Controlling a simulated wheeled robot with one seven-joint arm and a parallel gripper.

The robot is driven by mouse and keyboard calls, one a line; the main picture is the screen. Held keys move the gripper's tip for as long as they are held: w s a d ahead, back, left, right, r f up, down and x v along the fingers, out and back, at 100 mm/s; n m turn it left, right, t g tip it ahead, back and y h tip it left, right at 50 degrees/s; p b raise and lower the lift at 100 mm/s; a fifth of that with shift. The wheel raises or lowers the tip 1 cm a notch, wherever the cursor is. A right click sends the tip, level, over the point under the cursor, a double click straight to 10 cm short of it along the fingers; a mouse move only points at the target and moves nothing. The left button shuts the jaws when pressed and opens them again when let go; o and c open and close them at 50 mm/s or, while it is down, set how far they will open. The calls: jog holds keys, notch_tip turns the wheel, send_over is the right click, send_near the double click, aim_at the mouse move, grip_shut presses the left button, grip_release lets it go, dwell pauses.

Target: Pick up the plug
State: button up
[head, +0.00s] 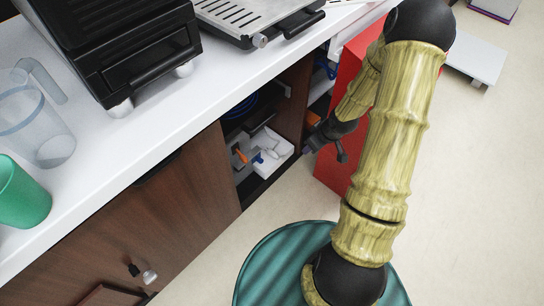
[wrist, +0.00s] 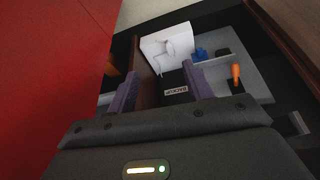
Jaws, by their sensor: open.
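An open compartment under the counter holds a white box-like piece (head: 270,148) with a small blue part (head: 257,158) and a small orange part (head: 240,154) by it. In the wrist view the white piece (wrist: 168,46), the blue part (wrist: 201,54) and the upright orange part (wrist: 236,74) lie beyond my fingers, the last two at a grey block. I cannot tell for sure which of these is the plug. My gripper (wrist: 160,84) is open and empty, at the compartment's opening. A small label (wrist: 176,90) shows between its fingers.
A red panel (head: 336,176) stands close beside my gripper and fills the wrist view's left. A white counter (head: 165,125) above carries a black machine (head: 120,50), a clear jug (head: 35,125) and a green cup (head: 20,195). A brown door (head: 170,215) adjoins the opening.

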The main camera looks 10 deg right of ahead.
notch_tip(320, 180, down, 19)
jog(key=w+n+t+y+b, duration=0.1)
jog(key=w+t+y+b, duration=0.1)
jog(key=t+y+b, duration=0.2)
jog(key=t+y, duration=0.2)
jog(key=t, duration=0.1)
jog(key=shift+d+b, duration=0.15)
jog(key=shift+b, duration=0.15)
jog(key=b, duration=0.6)
send_near(272, 153)
jog(key=w+f, duration=0.1)
jog(key=w, duration=0.1)
jog(key=shift+s+a+f, duration=0.1)
jog(key=shift+a, duration=0.45)
jog(key=shift+f, duration=0.1)
